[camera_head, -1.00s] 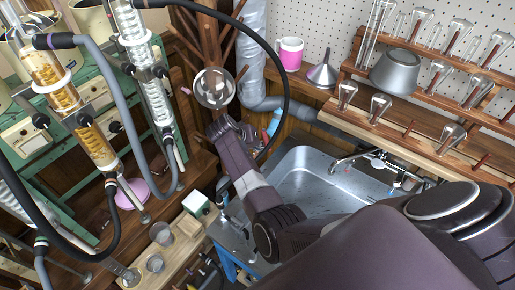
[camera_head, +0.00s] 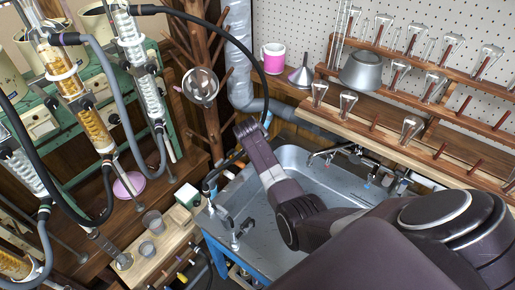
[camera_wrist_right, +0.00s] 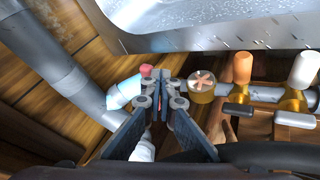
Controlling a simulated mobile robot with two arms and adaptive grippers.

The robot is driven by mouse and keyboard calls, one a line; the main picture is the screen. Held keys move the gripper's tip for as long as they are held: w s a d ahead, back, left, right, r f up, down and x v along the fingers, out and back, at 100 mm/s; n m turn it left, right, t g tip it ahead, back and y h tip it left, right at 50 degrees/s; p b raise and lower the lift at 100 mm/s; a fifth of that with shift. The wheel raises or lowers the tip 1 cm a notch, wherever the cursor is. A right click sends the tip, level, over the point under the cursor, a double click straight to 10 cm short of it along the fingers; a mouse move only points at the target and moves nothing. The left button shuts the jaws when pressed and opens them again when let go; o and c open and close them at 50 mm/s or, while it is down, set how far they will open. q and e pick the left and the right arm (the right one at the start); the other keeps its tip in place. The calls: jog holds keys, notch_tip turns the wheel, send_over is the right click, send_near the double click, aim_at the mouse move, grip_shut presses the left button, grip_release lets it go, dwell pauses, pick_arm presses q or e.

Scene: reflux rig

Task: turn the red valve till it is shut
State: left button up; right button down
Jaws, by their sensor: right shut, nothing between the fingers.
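My right gripper (camera_wrist_right: 165,95) is shut and empty in the right wrist view. Right of its tips is a round brass fitting with an orange-red cross on its face (camera_wrist_right: 203,82), on a grey pipe. It is close to the fingers, but I cannot tell whether they touch. It may be the red valve; how far it is turned is unclear. In the head view my right arm (camera_head: 262,160) reaches across the sink's left end, and its fingers are hidden. My left gripper is not in view.
An orange handle (camera_wrist_right: 242,68) and a white handle (camera_wrist_right: 305,68) stand farther right along the pipe. A light blue item with a red cap (camera_wrist_right: 124,92) is left of the fingers. The metal sink (camera_head: 335,215) lies right of my arm. Glassware on clamps (camera_head: 85,110) fills the left.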

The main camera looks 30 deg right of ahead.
jog(key=shift+w+d+f+p, duration=0.15)
jog(key=shift+d+p, duration=0.1)
jog(key=shift+d, duration=0.3)
jog(key=shift+w+d+f+p, duration=0.1)
jog(key=shift+d+p, duration=0.1)
jog(key=shift+d, duration=0.35)
jog(key=shift+s+d, duration=0.1)
jog(key=shift+d+r, duration=0.1)
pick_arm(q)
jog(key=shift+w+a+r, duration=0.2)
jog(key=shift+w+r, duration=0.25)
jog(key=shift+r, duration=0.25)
